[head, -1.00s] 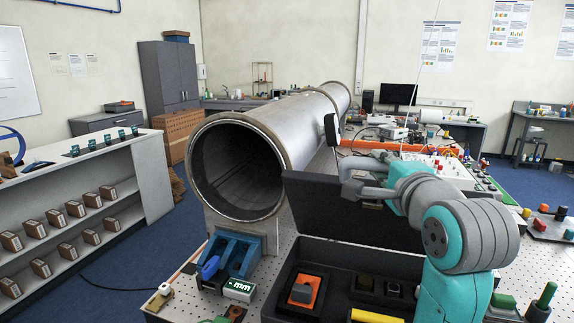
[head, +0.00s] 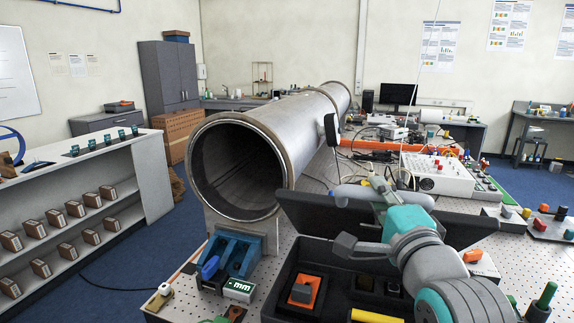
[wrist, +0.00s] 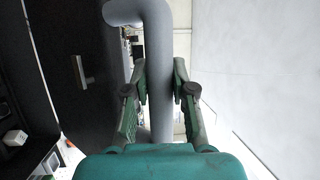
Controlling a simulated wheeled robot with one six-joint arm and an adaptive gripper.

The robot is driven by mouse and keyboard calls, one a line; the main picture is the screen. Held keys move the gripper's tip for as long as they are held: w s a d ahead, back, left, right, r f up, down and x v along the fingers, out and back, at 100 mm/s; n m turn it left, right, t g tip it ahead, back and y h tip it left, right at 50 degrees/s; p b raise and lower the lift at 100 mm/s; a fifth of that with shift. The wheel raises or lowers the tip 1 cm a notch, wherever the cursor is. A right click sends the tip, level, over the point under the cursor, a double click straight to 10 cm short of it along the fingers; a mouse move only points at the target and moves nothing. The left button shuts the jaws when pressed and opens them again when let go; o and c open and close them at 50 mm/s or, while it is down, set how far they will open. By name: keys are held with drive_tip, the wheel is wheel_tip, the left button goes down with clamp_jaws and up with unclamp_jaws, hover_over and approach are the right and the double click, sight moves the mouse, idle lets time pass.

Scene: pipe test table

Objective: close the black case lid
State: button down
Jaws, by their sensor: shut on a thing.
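The black case (head: 278,297) stands open at the front of the perforated table. Its lid (head: 312,214) is raised and tilted at the case's far side; it also shows as a dark panel with a silver latch in the wrist view (wrist: 102,90). My gripper (wrist: 160,88) is shut on a grey bent bar (wrist: 155,45), with one finger on each side of it. In the head view the grey bar (head: 352,194) lies across the lid's upper edge; I cannot tell whether they touch. My wrist hides part of the lid and the case's right side.
Inside the case are an orange block with a dark top (head: 306,291) and a yellow cylinder (head: 376,316). A large metal pipe (head: 270,133) stands behind and left of it. A blue support (head: 235,255) is left of the case. A white control box (head: 437,175) stands behind.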

drive_tip(key=shift+f, duration=0.15)
drive_tip(key=shift+s+a+f+t, duration=0.2)
drive_tip(key=shift+s+f+t, duration=0.05)
drive_tip(key=shift+s+f, duration=0.4)
drive_tip(key=shift+s+a+f+t, duration=0.25)
drive_tip(key=shift+s+f, duration=0.3)
drive_tip(key=shift+f, duration=0.2)
drive_tip(key=c, duration=0.9)
unclamp_jaws()
drive_tip(key=shift+w+d+r, duration=0.1)
drive_tip(key=shift+r, duration=0.05)
drive_tip(key=shift+r, duration=0.15)
drive_tip(key=shift+r, duration=1.6)
